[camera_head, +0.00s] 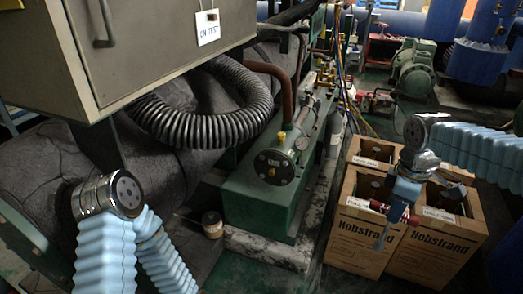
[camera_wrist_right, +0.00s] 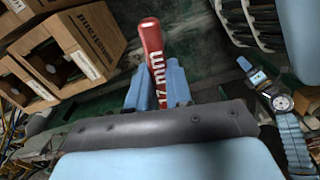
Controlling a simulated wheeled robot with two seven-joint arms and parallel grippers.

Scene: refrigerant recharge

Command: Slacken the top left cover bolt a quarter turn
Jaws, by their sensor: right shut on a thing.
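The green machine's round end cover (camera_head: 273,167) faces me near the middle of the head view, with small bolts around its rim. The top left bolt is too small to make out clearly. My right gripper (camera_head: 389,222) is right of the cover and apart from it, in front of the cartons. It is shut on a red-handled tool (camera_head: 399,209). In the right wrist view the tool's handle (camera_wrist_right: 153,50) reads "17 mm" and sits between the blue fingers (camera_wrist_right: 158,85). The tool's working end cannot be made out.
Open Hobstrand cartons (camera_head: 436,254) stand on the floor at the right. A grey cabinet (camera_head: 150,45) with an "on test" tag (camera_head: 208,27) and a ribbed dark hose (camera_head: 215,125) overhang the upper left. A small jar (camera_head: 212,224) is left of the green base (camera_head: 262,212).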

